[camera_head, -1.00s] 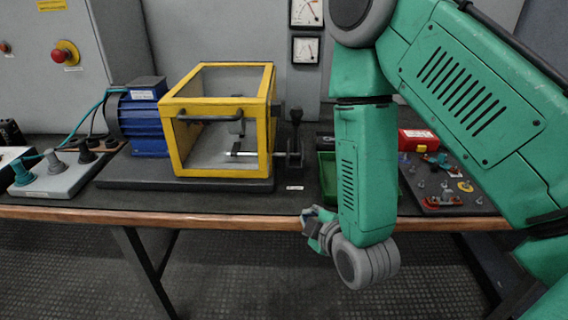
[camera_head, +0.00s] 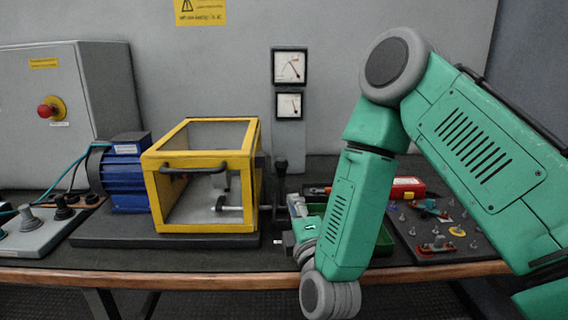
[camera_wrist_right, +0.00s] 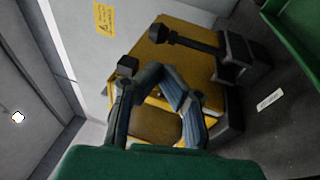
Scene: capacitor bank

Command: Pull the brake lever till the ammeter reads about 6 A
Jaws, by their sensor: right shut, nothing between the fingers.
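The brake lever (camera_head: 281,178) is a black stick with a round knob, standing roughly upright right of the yellow-framed box. In the right wrist view the lever's black knob (camera_wrist_right: 159,33) lies beyond the fingers, apart from them in the picture. My right gripper (camera_head: 297,205) is close to the lever, just right of and in front of it. In the wrist view its fingers (camera_wrist_right: 152,80) are shut with nothing between them. Two dial meters hang on the back panel, an upper one (camera_head: 290,67) and a lower one (camera_head: 289,105). Their scales are too small to read. My left gripper is not in view.
The yellow-framed box (camera_head: 154,200) and blue motor (camera_head: 124,186) stand left of the lever. A green tray (camera_head: 384,241) sits behind my right forearm.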

